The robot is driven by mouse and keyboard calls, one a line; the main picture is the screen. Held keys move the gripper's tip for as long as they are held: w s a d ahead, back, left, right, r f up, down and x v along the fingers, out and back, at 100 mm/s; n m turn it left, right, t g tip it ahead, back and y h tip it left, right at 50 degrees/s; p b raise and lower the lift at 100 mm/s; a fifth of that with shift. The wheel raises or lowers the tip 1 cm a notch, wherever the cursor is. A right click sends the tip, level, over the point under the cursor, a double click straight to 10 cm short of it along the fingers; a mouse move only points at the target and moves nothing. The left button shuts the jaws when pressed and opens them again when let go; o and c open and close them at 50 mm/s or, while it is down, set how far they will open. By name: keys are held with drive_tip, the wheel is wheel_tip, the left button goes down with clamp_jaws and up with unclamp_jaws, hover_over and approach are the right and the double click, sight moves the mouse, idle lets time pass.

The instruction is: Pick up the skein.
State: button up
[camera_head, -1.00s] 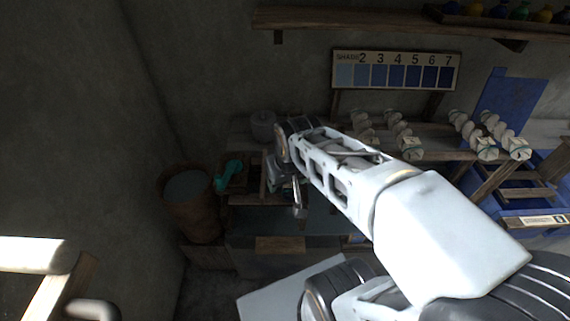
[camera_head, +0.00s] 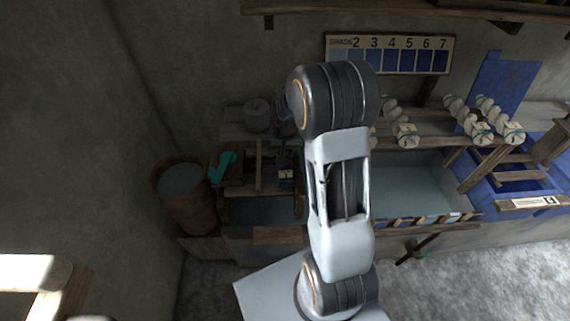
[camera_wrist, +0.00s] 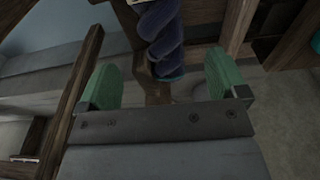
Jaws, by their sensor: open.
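In the wrist view my gripper (camera_wrist: 163,82) is open, its two green fingers standing wide apart. A dark blue twisted skein (camera_wrist: 162,35) hangs at the top middle, in line with the gap between the fingers. Its lower end comes close to the space between the fingertips, and its upper part runs out of the frame. I cannot tell whether it touches a finger, but nothing is gripped. In the head view my own arm hides my gripper and the dark skein.
Wooden bars (camera_wrist: 75,90) stand close to the left of my gripper in the wrist view. The head view shows a pale blue vat (camera_head: 415,188), a brown bucket (camera_head: 185,205) at left, a graded shade board (camera_head: 388,56) on the wall and a blue stand (camera_head: 507,85).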

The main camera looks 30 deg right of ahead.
drive_tip(key=shift+w+d+f+p, duration=0.1)
drive_tip(key=shift+w+f+p, duration=0.1)
drive_tip(key=shift+f, duration=1.85)
drive_tip(key=shift+w+f+p, duration=0.15)
drive_tip(key=shift+w+f, duration=0.05)
drive_tip(key=shift+f, duration=1.8)
drive_tip(key=shift+r, duration=0.1)
drive_tip(key=c, duration=1.2)
